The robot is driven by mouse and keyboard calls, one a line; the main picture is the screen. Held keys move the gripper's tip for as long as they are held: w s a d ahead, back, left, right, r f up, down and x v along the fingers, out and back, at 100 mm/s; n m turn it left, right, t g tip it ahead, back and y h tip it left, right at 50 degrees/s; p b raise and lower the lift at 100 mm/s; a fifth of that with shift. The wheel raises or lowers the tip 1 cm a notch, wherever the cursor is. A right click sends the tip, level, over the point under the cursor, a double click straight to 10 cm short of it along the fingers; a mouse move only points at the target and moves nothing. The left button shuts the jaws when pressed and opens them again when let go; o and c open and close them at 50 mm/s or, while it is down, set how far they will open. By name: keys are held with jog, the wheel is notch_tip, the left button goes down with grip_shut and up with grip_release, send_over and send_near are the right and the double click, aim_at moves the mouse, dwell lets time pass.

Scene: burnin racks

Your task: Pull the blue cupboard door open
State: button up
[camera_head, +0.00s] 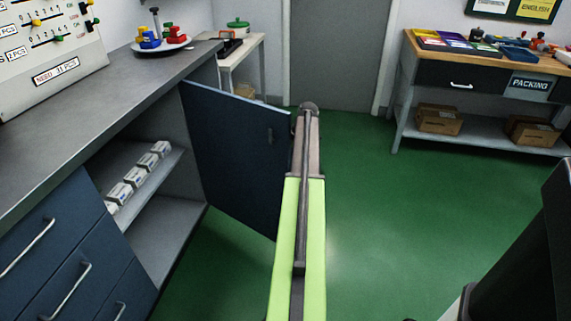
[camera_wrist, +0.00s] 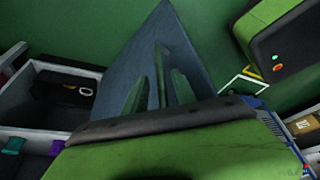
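The blue cupboard door (camera_head: 235,150) stands swung well out from the cabinet under the grey counter in the head view. Its small dark handle (camera_head: 270,135) is near the free edge. My green arm reaches forward just right of that edge, and its end hides any view of the fingers there. In the wrist view, my gripper (camera_wrist: 160,78) has its two fingers apart in front of the blue-grey door panel (camera_wrist: 166,35). A thin upright bar shows between them; I cannot tell whether it is the handle or whether the fingers touch it.
The open cupboard shows a shelf (camera_head: 185,158) with several small white boxes (camera_head: 135,177). Blue drawers (camera_head: 45,245) are at the lower left. A packing bench (camera_head: 485,138) stands at the back right. Green floor (camera_head: 385,220) is clear between.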

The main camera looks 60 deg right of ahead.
jog(key=p+v, duration=1.5)
jog(key=v, duration=0.2)
jog(key=shift+r, duration=0.15)
jog(key=shift+w+a, duration=0.1)
jog(key=shift+c, duration=0.3)
